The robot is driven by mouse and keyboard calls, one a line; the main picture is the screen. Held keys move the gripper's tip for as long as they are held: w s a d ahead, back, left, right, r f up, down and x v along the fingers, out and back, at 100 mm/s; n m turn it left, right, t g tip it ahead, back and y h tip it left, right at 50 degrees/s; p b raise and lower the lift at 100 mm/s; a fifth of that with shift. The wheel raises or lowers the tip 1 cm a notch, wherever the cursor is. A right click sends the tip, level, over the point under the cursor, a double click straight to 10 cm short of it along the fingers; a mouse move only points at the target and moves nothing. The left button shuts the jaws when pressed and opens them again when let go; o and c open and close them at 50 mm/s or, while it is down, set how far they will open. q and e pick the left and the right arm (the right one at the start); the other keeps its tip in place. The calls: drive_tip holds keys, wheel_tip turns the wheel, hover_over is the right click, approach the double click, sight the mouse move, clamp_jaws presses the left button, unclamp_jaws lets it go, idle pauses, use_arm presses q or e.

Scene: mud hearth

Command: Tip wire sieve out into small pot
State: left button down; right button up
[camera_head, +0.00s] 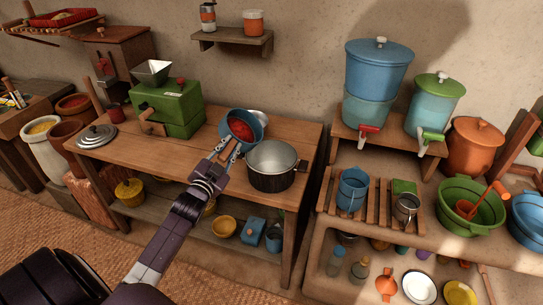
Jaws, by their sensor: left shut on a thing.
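The wire sieve (257,134) looks like a round blue-rimmed bowl with red contents and a short wooden handle. My left gripper (228,152) is shut on the handle and holds the sieve tilted toward the camera, over the wooden table. The small pot (272,155), dark outside and bare metal inside, stands upright on the table just right of the sieve and looks empty. I cannot tell how high the sieve is above the table. My right gripper is out of view.
A green grinder (172,108) with a hopper and a grey lid (96,135) stand on the wooden table (140,157) to the left. A shiny metal thing is partly hidden behind the sieve.

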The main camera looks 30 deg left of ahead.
use_arm(q)
drive_tip(key=shift+w+d+f+m, duration=0.1)
drive_tip(key=shift+w+d+m, duration=0.05)
drive_tip(key=shift+m, duration=0.15)
drive_tip(key=shift+d+f+m+b, duration=0.15)
drive_tip(key=shift+d+m+b, duration=0.4)
drive_tip(key=shift+b, duration=0.25)
drive_tip(key=shift+m, duration=0.35)
drive_tip(key=shift+w+d+r+m, duration=0.15)
drive_tip(key=shift+d+r+m, duration=0.15)
drive_tip(key=shift+r+m, duration=0.3)
idle(0.8)
drive_tip(key=shift+d+r+m+b, duration=0.15)
drive_tip(key=shift+d+m+b, duration=0.25)
drive_tip(key=shift+m, duration=0.5)
idle(0.7)
drive_tip(key=shift+w+d+f+m+b, duration=0.15)
drive_tip(key=shift+d+f+m+b, duration=0.3)
drive_tip(key=shift+m+b, duration=0.45)
idle(0.8)
drive_tip(key=shift+w+d+f+m+b, duration=0.15)
drive_tip(key=shift+d+f+m, duration=0.2)
drive_tip(key=shift+d, duration=0.2)
drive_tip(key=shift+w+d+f+m+b, duration=0.15)
drive_tip(key=shift+d+f+m, duration=0.05)
drive_tip(key=shift+d+m, duration=0.3)
idle(0.5)
drive_tip(key=shift+d, duration=0.15)
